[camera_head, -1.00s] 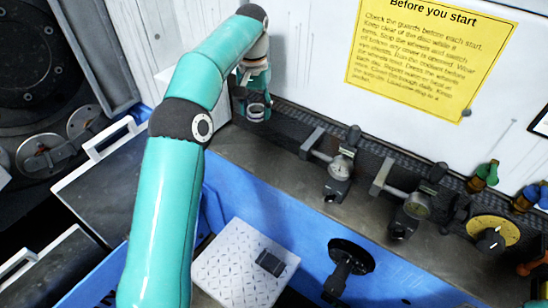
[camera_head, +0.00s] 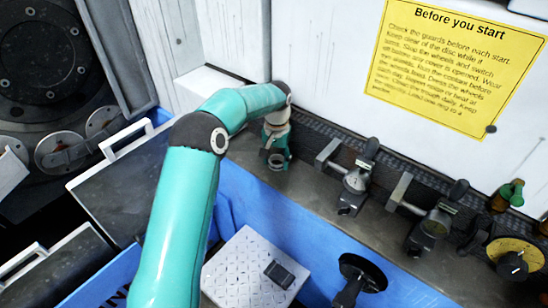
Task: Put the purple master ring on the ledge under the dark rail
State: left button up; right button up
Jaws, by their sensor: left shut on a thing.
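My left gripper (camera_head: 277,152) points down at the left end of the ledge (camera_head: 312,205), close in front of the dark rail (camera_head: 312,128). It is shut on a small ring-shaped piece (camera_head: 278,162), which looks grey here; no purple shows, so I cannot tell for sure that it is the master ring. The fingers partly hide it. I cannot tell whether the piece touches the ledge or hangs just above it. My right gripper is not in view.
Two dial gauges on stands (camera_head: 357,180) (camera_head: 431,228) are right of the gripper, on the ledge. Ledge between gripper and first gauge looks clear.

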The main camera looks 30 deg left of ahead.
pick_arm(q)
jog(key=o, duration=1.2)
jog(key=shift+o, duration=0.2)
notch_tip(320, 180, up, 12)
